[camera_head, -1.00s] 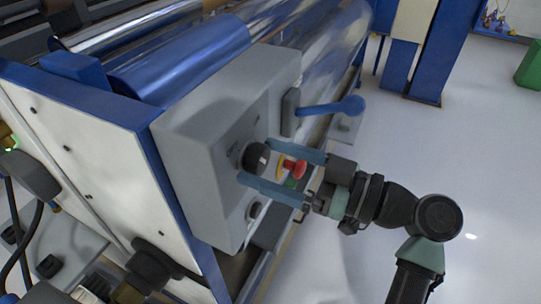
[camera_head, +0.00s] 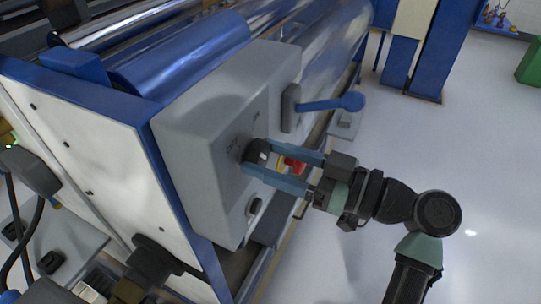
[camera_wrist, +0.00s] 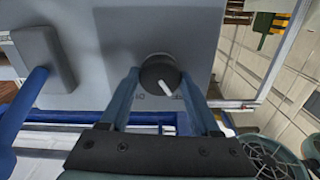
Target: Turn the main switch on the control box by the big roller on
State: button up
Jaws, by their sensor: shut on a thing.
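The grey control box (camera_head: 190,130) stands at the end of the big blue-wrapped roller (camera_head: 190,55). Its main switch is a round black knob (camera_head: 257,150) on the face, and it fills the middle of the wrist view (camera_wrist: 158,72). A white pointer on the knob slants down and right in the wrist view, with small printed marks below it. My gripper (camera_head: 257,157) has one blue finger on each side of the knob and is shut on it. The fingers cover part of the knob in the head view.
A red button (camera_head: 294,165) shows behind my fingers, partly hidden. Below the knob is a smaller black control (camera_head: 256,207). A blue lever (camera_head: 330,104) juts out at the box's upper right.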

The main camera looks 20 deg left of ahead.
jog(key=m+p, duration=0.1)
jog(key=m, duration=0.2)
jog(key=shift+r, duration=0.1)
jog(key=m+p, duration=0.2)
jog(key=m, duration=0.2)
jog(key=shift+r, duration=0.1)
jog(key=m+p, duration=0.3)
jog(key=m, duration=0.1)
jog(key=shift+f+m+p, duration=0.2)
jog(key=shift+m+p, duration=0.9)
jog(key=shift+m, duration=0.3)
jog(key=o, duration=1.4)
